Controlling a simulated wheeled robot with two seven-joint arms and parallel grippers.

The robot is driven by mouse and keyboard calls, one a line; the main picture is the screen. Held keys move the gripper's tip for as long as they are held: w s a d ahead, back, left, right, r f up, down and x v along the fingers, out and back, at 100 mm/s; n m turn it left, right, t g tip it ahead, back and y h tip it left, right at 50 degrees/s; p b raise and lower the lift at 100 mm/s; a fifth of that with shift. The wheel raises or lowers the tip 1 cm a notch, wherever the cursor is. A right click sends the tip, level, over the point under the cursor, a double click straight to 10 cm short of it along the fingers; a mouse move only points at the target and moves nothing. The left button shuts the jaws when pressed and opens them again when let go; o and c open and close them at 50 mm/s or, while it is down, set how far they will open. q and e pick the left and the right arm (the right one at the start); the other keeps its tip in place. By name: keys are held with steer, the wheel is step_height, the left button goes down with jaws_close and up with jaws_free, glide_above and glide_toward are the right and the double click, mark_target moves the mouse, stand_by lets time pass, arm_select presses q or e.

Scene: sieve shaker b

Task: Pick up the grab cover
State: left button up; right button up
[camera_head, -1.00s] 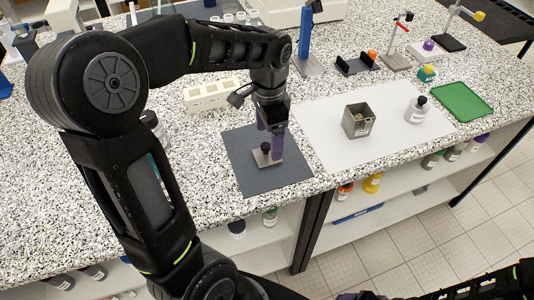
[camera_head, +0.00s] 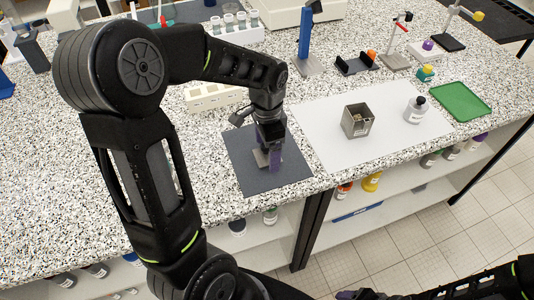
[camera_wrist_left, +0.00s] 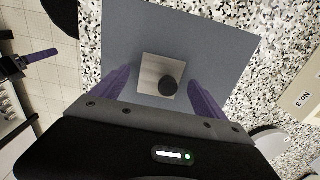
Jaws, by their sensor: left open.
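The grab cover, a small pale metal plate (camera_wrist_left: 150,68) with a round black knob, lies on the dark grey mat (camera_wrist_left: 215,30). In the head view its plate (camera_head: 260,159) is partly hidden by my left gripper (camera_head: 271,160). My left gripper is open, pointing down over the cover. In the left wrist view its purple fingers (camera_wrist_left: 159,84) are apart, one on each side of the cover, with the knob between them. Whether they touch the plate I cannot tell. My right gripper (camera_head: 355,295) shows only partly at the bottom edge.
A white sheet (camera_head: 318,120) to the right bears a grey metal box (camera_head: 357,121) and a white bottle (camera_head: 416,109). A cream block with holes (camera_head: 212,96) stands behind the mat. A green tray (camera_head: 461,102) lies far right.

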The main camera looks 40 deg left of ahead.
arm_select(q)
steer(key=shift+c, duration=0.5)
steer(key=c, duration=1.4)
